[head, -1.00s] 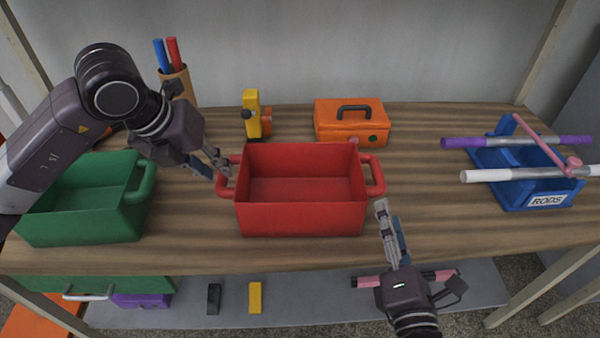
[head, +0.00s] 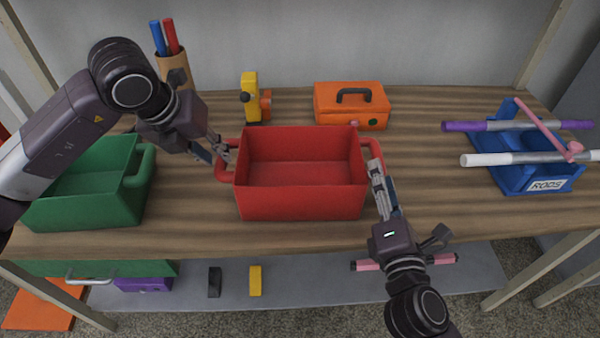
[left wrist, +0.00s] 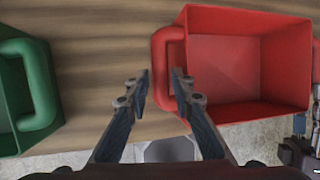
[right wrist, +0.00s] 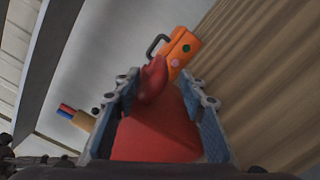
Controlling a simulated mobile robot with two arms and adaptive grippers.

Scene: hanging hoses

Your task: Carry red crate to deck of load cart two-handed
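The red crate (head: 300,200) stands upright on the wooden bench top, empty, with a loop handle on each side. My left gripper (head: 224,150) is open at the crate's left handle (left wrist: 166,75). In the left wrist view one fingertip overlaps the handle and table shows between the fingers (left wrist: 162,82). My right gripper (head: 377,172) is open at the right handle. In the right wrist view the right handle (right wrist: 152,82) shows between the spread fingers (right wrist: 160,85); whether they touch it I cannot tell. I cannot make out a load cart.
A green crate (head: 85,205) stands left of the red one. Behind are an orange toolbox (head: 350,112), a yellow tool (head: 251,95) and a holder with rods (head: 172,68). A blue rods bin (head: 520,175) stands right. A grey lower shelf (head: 320,285) holds small items.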

